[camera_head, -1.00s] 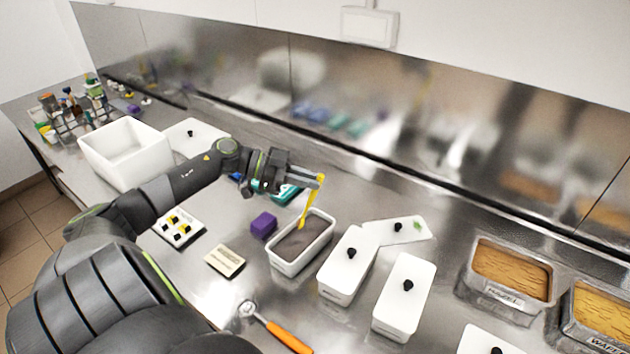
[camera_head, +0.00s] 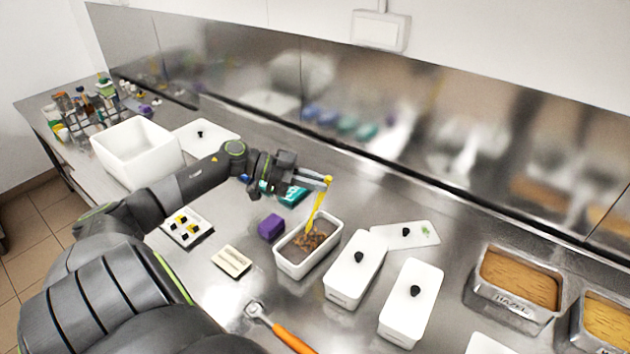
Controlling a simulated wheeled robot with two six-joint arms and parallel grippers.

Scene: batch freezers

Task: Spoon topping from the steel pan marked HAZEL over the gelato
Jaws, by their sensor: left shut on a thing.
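My left gripper (camera_head: 322,181) is shut on the yellow spoon (camera_head: 316,207), which hangs down over an open white tub (camera_head: 283,262). The gelato (camera_head: 292,252) in the tub is grey-brown. Brown topping (camera_head: 309,241) lies on it, mostly towards its right and far part, around the spoon's lower end. Whether the spoon touches the gelato I cannot tell. The steel pan marked HAZEL (camera_head: 512,308) stands at the right, filled with brown topping. My right gripper is not in view.
Two lidded white tubs (camera_head: 355,270) (camera_head: 410,303) stand between the open tub and the HAZEL pan. A loose white lid (camera_head: 404,235) lies behind them. A second steel pan (camera_head: 605,321) is at the right edge. An orange-handled scoop (camera_head: 285,334) lies in front.

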